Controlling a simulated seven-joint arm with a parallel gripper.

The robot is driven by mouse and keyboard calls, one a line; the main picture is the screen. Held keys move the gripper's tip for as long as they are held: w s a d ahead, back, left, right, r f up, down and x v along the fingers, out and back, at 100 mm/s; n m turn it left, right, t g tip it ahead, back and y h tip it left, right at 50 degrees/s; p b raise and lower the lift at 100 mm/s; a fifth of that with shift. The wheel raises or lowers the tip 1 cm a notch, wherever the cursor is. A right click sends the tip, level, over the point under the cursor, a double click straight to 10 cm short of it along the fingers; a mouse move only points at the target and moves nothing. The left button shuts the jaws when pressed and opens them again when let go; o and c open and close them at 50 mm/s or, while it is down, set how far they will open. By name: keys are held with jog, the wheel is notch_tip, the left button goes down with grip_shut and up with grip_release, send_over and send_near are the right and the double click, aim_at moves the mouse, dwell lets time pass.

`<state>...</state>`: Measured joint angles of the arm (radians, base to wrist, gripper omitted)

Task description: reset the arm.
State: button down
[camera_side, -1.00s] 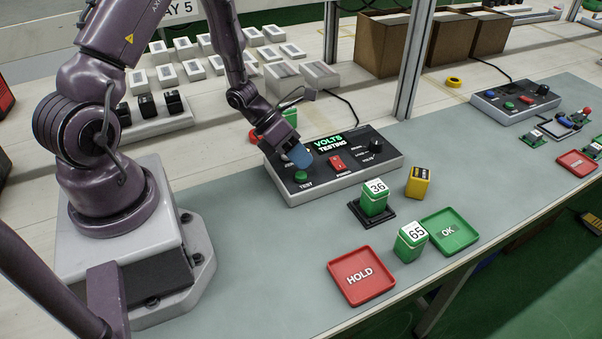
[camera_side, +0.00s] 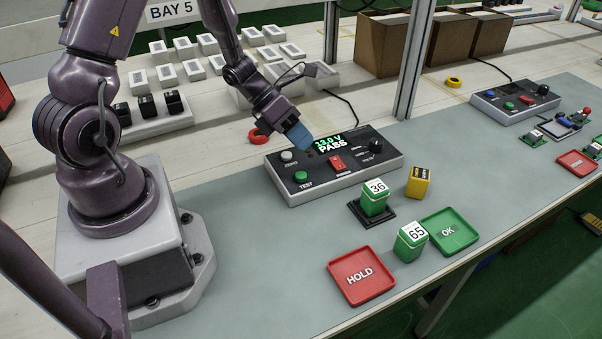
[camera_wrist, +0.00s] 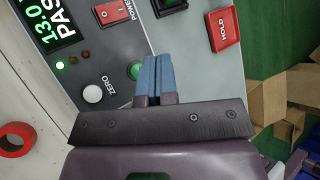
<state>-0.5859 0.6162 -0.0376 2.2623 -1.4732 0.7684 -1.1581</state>
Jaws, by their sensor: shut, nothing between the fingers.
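My gripper (camera_side: 300,137) is shut and empty, with its blue fingertips held above the back left part of the tester box (camera_side: 383,172). In the wrist view the blue fingers (camera_wrist: 158,75) are together, beside the green TEST button (camera_wrist: 133,71) and the white ZERO button (camera_wrist: 93,94). The tester's display (camera_side: 331,142) reads "13.0 V PASS". A green block marked 36 (camera_side: 375,200) stands on a black stand (camera_side: 371,218) in front of the tester.
A green block marked 65 (camera_side: 409,243) stands between the red HOLD tray (camera_side: 361,297) and the green OK tray (camera_side: 470,240). A yellow and black block (camera_side: 418,184) stands near the 36 block. A metal post (camera_side: 412,60) rises behind the tester.

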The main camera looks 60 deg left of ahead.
dwell(0.3)
jog(key=shift+m, duration=0.4)
jog(key=s+d+r+m+y, duration=0.3)
jog(key=s+r+m, duration=0.4)
jog(key=r+m, duration=0.4)
jog(key=s+d+r+m+y, duration=0.3)
jog(key=s+r+m, duration=0.4)
jog(key=m, duration=1.6)
notch_tip(320, 180, up, 5)
jog(key=shift+d+r+m+g+y, duration=0.2)
jog(key=shift+d+m+g+y, duration=0.1)
jog(key=shift+y, duration=0.1)
